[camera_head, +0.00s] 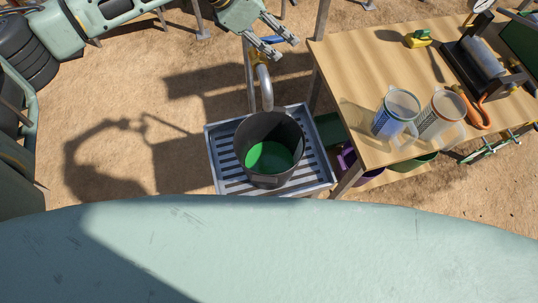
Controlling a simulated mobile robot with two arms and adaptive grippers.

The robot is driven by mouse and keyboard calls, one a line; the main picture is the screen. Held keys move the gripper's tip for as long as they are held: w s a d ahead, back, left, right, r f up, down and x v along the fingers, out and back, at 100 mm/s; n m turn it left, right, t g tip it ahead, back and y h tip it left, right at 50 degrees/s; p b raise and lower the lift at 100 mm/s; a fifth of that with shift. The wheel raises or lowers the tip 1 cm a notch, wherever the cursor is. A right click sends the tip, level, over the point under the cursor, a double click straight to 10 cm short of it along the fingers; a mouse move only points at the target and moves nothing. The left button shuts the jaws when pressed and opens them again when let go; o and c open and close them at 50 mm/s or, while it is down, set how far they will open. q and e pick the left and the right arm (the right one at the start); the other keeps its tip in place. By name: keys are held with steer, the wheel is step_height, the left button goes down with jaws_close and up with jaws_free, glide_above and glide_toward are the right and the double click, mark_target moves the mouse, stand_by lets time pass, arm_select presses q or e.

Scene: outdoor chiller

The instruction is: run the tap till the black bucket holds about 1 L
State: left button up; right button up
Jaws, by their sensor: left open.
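The black bucket (287,130) stands upright on a slatted metal tray (214,161). A green area shows inside its bottom; I cannot tell whether this is liquid or the bucket's floor. The tap (264,84) has a grey spout that curves down over the bucket's back rim, with a brass body above it. A blue handle (272,39) shows at the top of the tap. My left gripper (286,47) is open at the tap's top, its fingers near the blue handle; contact is unclear. No stream of water is clearly visible. My right gripper is out of view.
A wooden table (359,67) on the right holds two clear jugs (396,113) (441,114), a yellow-green block (418,39) and a black device with a cylinder (482,58). Purple and green containers sit beneath it. Tyres (27,52) stand at left. Sandy ground left of the tray is open.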

arm_select(q)
steer(key=shift+v, duration=3.5)
steer(key=shift+r, duration=0.1)
steer(key=shift+a+r, duration=0.2)
steer(key=v, duration=1.1)
steer(key=shift+s, duration=0.15)
steer(key=shift+a+r, duration=0.1)
